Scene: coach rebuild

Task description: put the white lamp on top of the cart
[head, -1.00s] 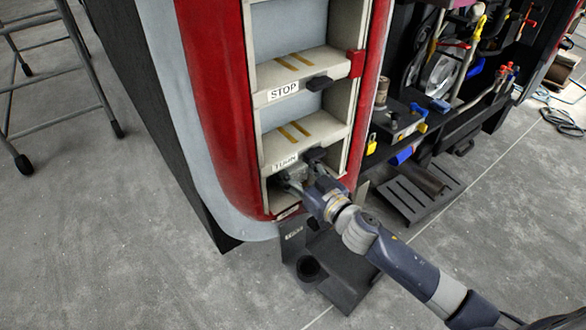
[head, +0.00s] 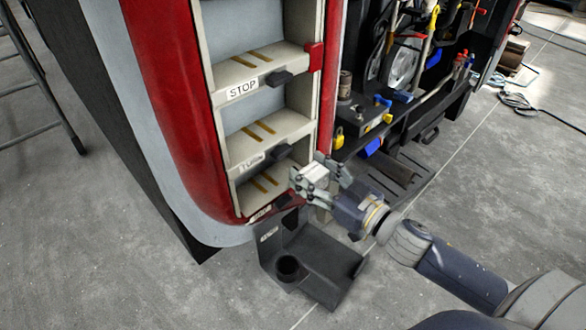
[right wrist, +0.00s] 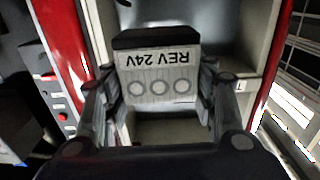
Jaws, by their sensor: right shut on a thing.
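The white lamp (head: 313,174) is a small pale block held in my right gripper (head: 318,180), in front of the right edge of the red-framed shelf unit. In the right wrist view the lamp (right wrist: 158,88) sits between both fingers, with an upside-down "REV 24V" label, round marks on its face and a dark end. The right gripper is shut on it. No cart can be made out for certain. A low black stand (head: 325,262) with a round cup stands on the floor below the gripper; I cannot tell whether it belongs to a cart. My left gripper is out of view.
The shelf unit (head: 171,100) has shelves labelled STOP and TURN, each with a dark block at its front edge; the lowest shelf (head: 262,188) looks empty. A dark rack with tools and machine parts (head: 385,110) stands to the right. Grey floor is open at the lower left and right.

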